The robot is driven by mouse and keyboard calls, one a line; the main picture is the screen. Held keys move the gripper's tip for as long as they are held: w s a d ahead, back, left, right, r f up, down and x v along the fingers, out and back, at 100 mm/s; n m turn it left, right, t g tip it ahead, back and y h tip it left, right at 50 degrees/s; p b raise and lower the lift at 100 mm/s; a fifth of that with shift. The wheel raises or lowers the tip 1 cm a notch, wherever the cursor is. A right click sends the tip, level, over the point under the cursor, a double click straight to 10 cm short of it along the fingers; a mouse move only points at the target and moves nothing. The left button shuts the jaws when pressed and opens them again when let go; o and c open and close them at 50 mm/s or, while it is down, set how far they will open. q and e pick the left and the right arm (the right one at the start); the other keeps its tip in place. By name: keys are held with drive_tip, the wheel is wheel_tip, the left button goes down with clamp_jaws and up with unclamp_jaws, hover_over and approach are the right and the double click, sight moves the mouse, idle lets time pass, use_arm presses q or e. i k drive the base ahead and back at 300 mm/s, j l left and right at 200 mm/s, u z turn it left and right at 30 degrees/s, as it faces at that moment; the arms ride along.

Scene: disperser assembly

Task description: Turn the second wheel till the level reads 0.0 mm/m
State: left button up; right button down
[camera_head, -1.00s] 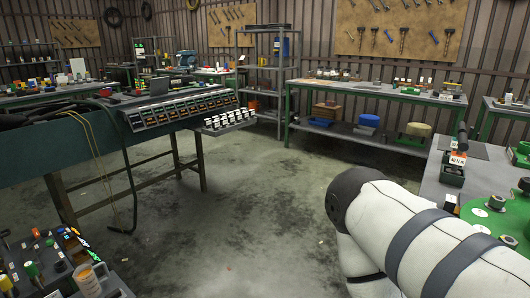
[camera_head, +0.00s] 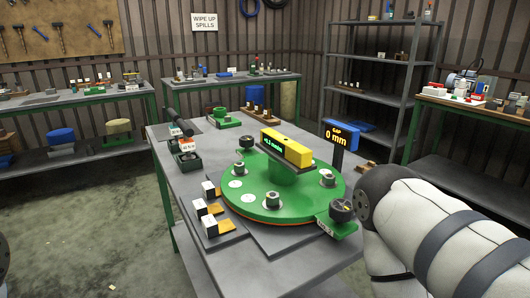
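A yellow level (camera_head: 286,147) lies across the raised hub of a green round disperser plate (camera_head: 255,205). Its small green display is lit, but the digits are too small to read surely. A black knob-like wheel (camera_head: 341,210) sits on a green bracket at the plate's front right edge. My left gripper is not in view either.
The plate is on a grey table (camera_head: 176,164). Several small blocks with orange tabs (camera_head: 219,208) sit at the plate's left. A dark tool in a holder (camera_head: 187,145) stands behind them. Open floor (camera_head: 110,215) lies left.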

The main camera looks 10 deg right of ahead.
sight(340, 210)
drive_tip(key=i+j+z, duration=0.2)
drive_tip(key=z, duration=0.3)
drive_tip(key=i+j+z, duration=0.15)
drive_tip(key=j+z, duration=0.3)
drive_tip(key=k+z, duration=0.35)
drive_tip(key=k, duration=0.2)
drive_tip(key=i+j, duration=0.3)
drive_tip(key=i, duration=0.2)
